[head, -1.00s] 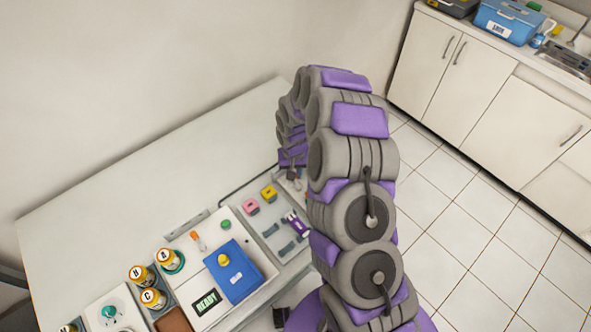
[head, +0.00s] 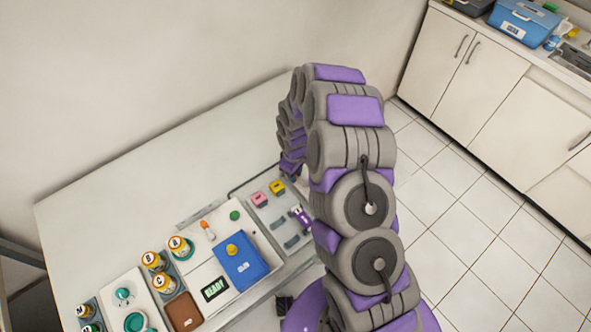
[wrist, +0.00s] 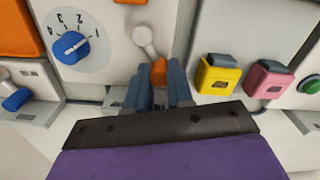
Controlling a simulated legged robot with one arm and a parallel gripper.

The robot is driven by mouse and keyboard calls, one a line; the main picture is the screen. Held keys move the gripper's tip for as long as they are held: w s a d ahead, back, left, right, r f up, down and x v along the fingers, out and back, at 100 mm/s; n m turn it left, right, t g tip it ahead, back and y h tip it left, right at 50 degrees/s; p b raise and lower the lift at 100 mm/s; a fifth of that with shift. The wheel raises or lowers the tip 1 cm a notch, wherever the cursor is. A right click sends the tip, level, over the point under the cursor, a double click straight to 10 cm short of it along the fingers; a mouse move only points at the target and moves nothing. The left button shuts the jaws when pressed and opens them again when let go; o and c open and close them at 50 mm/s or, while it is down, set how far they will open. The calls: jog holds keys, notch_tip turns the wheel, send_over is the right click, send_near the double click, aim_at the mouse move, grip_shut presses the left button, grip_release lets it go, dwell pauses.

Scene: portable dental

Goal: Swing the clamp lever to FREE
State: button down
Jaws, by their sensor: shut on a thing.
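The clamp lever (wrist: 151,52) appears in the wrist view as a short pale arm with a round pale pivot and an orange grip (wrist: 158,72). My gripper (wrist: 160,88) is shut on the orange grip, with one blue-grey finger on each side of it. The fingers cover the lower part of the grip. No FREE marking can be read. In the head view my arm hides the gripper and the lever.
A blue dial (wrist: 70,47) with numbers is left of the lever. A yellow block (wrist: 217,75) and a pink block (wrist: 265,79) stand close on the right. A blue box (head: 240,265) and several labelled bottles (head: 164,284) share the bench (head: 110,225).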

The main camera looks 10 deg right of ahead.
jog(key=shift+s+a+n, duration=0.1)
jog(key=shift+s+n, duration=0.15)
jog(key=shift+n, duration=0.35)
jog(key=c, duration=1)
grip_release()
notch_tip(320, 180, up, 17)
jog(key=p, duration=0.2)
jog(key=shift+r, duration=0.15)
